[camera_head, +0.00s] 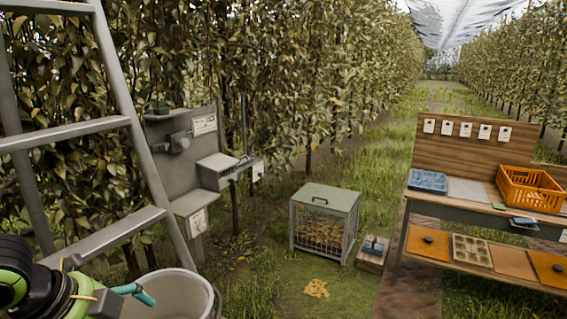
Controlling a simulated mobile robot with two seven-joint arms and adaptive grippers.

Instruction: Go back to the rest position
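Neither of my grippers can be made out in the head view. A black and green rounded part shows at the bottom left corner, in front of a grey bucket (180,297). No fingertips are visible, and nothing is seen held.
A metal ladder (118,124) stands at the left. A grey post station (182,150) is behind it. A wire-sided box (325,222) stands mid-ground, a small weighted block (372,252) beside it. A wooden bench (430,205) with an orange crate (530,188) is right. Grass lies between.

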